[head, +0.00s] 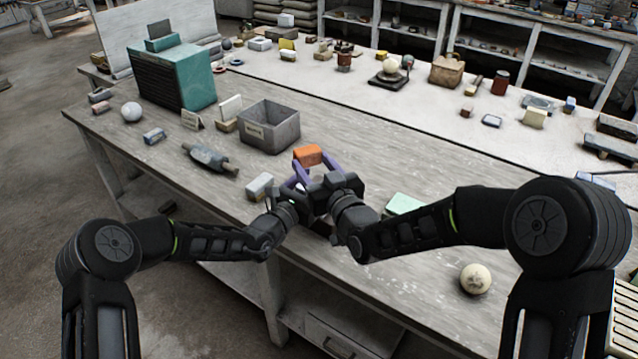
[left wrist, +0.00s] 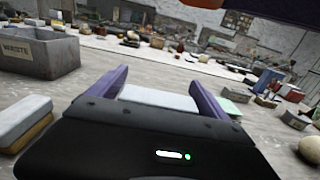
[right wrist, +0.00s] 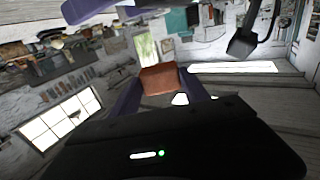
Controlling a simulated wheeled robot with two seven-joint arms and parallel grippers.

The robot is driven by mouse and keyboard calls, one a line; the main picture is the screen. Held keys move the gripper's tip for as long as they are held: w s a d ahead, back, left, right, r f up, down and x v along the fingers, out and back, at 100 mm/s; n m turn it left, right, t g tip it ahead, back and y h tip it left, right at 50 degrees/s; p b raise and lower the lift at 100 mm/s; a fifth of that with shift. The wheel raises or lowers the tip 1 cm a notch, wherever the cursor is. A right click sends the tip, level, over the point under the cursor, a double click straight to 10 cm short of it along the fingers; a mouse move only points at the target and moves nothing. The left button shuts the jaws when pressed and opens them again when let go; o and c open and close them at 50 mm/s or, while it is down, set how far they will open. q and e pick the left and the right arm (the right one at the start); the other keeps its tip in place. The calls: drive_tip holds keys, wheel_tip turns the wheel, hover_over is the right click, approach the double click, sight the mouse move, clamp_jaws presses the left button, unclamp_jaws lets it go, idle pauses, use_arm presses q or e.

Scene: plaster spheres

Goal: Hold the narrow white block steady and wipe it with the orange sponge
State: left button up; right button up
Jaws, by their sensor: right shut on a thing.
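The orange sponge (head: 308,154) is between the fingers of my right gripper (head: 312,172), which is shut on it. The sponge also shows in the right wrist view (right wrist: 158,80). The narrow white block (left wrist: 158,98) spans the gap between the purple fingers of my left gripper (left wrist: 158,88), with a finger against each side. In the head view the two grippers are close together over the near part of the table, and the wrists hide most of the block.
A grey bin (head: 269,127) stands just behind the grippers. A small white-topped block (head: 259,186) lies left of them, and a pale ball (head: 475,279) lies at the near right edge. A green pad (head: 403,204) is behind my right forearm. The left-middle table has bare patches.

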use_arm(q)
drive_tip(key=c, duration=1.8)
drive_tip(key=o, duration=2.1)
drive_tip(key=v, duration=1.2)
